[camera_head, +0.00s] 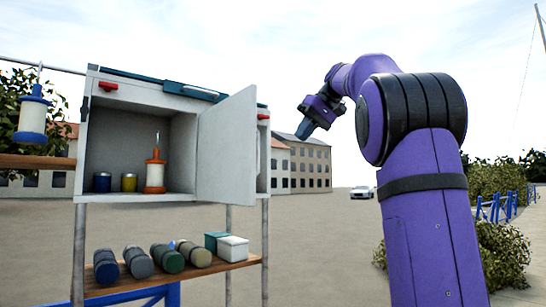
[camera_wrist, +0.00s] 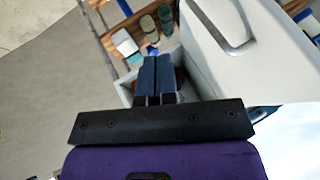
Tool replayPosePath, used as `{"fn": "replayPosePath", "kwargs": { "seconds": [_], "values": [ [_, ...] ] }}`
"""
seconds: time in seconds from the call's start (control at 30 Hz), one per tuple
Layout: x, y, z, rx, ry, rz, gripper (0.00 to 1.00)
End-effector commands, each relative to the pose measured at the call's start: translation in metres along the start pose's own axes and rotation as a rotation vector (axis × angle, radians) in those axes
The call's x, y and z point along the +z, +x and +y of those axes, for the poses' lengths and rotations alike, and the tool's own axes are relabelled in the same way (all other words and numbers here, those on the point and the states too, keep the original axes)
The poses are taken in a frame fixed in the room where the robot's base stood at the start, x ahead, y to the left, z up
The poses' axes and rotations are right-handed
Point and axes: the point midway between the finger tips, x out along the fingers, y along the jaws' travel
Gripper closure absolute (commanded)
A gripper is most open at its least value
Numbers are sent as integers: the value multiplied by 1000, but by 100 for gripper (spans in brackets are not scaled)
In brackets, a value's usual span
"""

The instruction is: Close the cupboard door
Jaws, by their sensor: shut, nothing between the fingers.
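The cupboard (camera_head: 137,94) is a light grey box on a stand, with its front open. Its door (camera_head: 228,150) stands swung outward at the right of the opening, its taller right edge looking nearer to me. My gripper (camera_head: 304,134) is in the air right of the door, fingers shut and empty, pointing down and left. In the wrist view, a white panel with a grey handle, seemingly the door (camera_wrist: 205,62), lies close to the right of my shut fingers (camera_wrist: 156,62). I cannot tell whether they touch it.
Several rolls and boxes lie on the lower shelf (camera_head: 140,278). A blue-white lantern (camera_head: 32,117) hangs at left. Open ground lies right of the stand.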

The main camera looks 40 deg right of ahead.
Motion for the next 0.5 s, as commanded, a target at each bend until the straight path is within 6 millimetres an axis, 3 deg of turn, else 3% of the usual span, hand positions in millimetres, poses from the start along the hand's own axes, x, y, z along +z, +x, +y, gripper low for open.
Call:
{"fn": "replayPosePath", "kwargs": {
  "seconds": [0.17,0.5],
  "values": [
    [0,17,-1,-3,-2,-1,100],
    [0,80,-1,-2,-1,-3,100]
  ]
}}
